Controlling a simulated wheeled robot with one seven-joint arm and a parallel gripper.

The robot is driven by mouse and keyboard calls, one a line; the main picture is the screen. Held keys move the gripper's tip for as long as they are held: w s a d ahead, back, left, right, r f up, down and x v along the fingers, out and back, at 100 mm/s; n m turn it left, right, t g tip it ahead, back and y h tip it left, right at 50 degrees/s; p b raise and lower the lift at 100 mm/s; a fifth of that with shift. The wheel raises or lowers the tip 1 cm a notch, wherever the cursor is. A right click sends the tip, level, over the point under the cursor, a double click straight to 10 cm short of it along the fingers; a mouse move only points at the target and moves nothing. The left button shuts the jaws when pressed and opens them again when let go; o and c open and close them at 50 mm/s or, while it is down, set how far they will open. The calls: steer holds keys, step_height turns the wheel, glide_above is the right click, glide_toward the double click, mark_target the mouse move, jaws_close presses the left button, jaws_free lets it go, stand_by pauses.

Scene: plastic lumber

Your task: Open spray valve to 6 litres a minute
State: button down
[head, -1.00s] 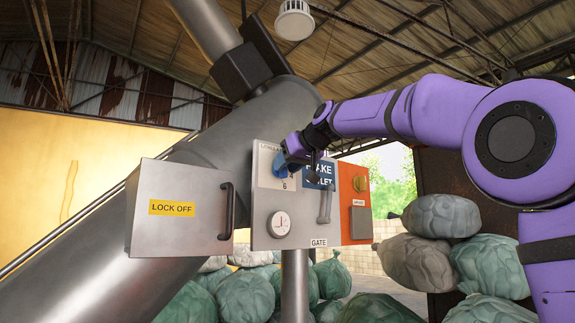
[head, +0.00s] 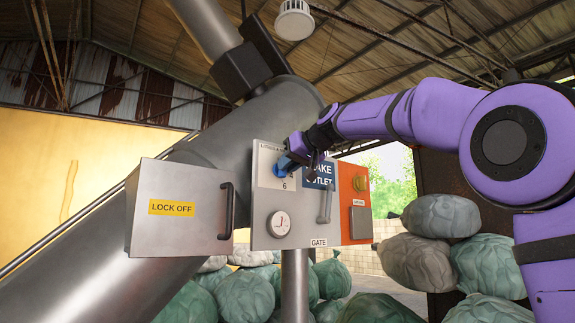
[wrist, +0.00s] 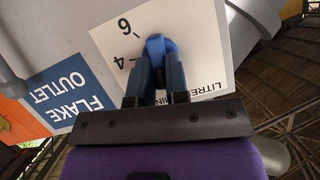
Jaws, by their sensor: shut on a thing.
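The spray valve's blue handle (head: 284,165) sits on a white dial plate (head: 265,180) marked in litres a minute, at the upper left of the grey panel (head: 259,230). My gripper (head: 289,161) is at the handle, reaching in from the right. In the wrist view my gripper (wrist: 158,88) is shut on the blue handle (wrist: 158,45). The numbers 4 and 6 show on the dial plate (wrist: 195,35) beside the handle. The fingers and handle cover part of the scale, so I cannot tell the exact setting.
A round gauge (head: 279,224) sits below. The lock off box (head: 178,232) stands left. Filled sacks (head: 415,262) lie behind.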

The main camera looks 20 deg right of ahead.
step_height(320, 180, down, 2)
steer(key=m+t+y, duration=0.2)
steer(key=m, duration=0.6)
steer(key=m+t+y, duration=0.2)
steer(key=m, duration=0.7)
steer(key=m+t+y, duration=0.1)
steer(key=m+y, duration=0.1)
steer(key=m, duration=0.6)
steer(key=shift+w+d+f+t, duration=0.1)
steer(key=shift+d+f+t, duration=0.05)
steer(key=shift+t, duration=0.25)
steer(key=shift+m, duration=0.4)
steer(key=c, duration=1.1)
jaws_free()
steer(key=v, duration=1)
steer(key=shift+s+d+f, duration=0.1)
steer(key=shift+s+f, duration=0.05)
steer(key=shift+s, duration=0.2)
